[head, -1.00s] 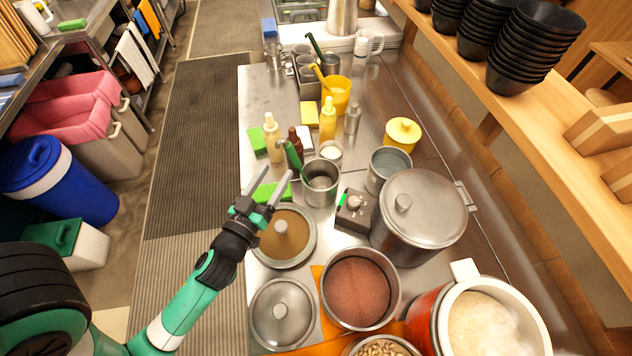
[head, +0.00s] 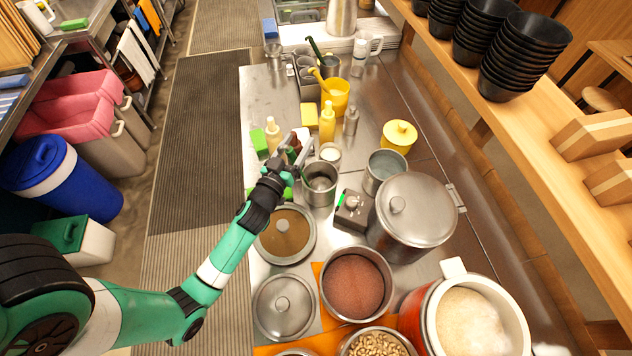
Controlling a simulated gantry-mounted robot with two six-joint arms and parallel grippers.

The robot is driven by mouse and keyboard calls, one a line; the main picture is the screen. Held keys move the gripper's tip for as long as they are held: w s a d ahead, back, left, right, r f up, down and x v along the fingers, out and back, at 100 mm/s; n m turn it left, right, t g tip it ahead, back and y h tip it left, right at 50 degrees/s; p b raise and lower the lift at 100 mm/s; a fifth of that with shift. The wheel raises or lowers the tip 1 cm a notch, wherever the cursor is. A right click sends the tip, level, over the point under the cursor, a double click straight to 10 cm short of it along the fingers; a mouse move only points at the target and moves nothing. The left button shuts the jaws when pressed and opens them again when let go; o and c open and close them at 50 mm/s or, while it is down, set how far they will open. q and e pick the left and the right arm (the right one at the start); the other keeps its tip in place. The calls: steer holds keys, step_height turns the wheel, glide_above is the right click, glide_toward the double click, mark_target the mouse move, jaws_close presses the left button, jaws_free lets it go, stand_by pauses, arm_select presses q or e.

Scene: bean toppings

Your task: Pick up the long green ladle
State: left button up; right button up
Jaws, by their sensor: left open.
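My left gripper (head: 300,142) is open, with its fingers pointing away over the counter beside the small metal pot (head: 320,192). The green-handled ladle (head: 305,176) stands in this pot. Most of its handle is hidden behind the gripper, and I cannot tell whether the fingers touch it. A second, dark green handle (head: 314,47) rises from a metal container at the back of the counter. My right gripper is not in view.
A yellow squeeze bottle (head: 327,122) and a brown bottle stand close beyond the gripper. A lidded pan (head: 287,252) lies below the arm.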

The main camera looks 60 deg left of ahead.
arm_select(q)
jaws_close()
stand_by(0.3)
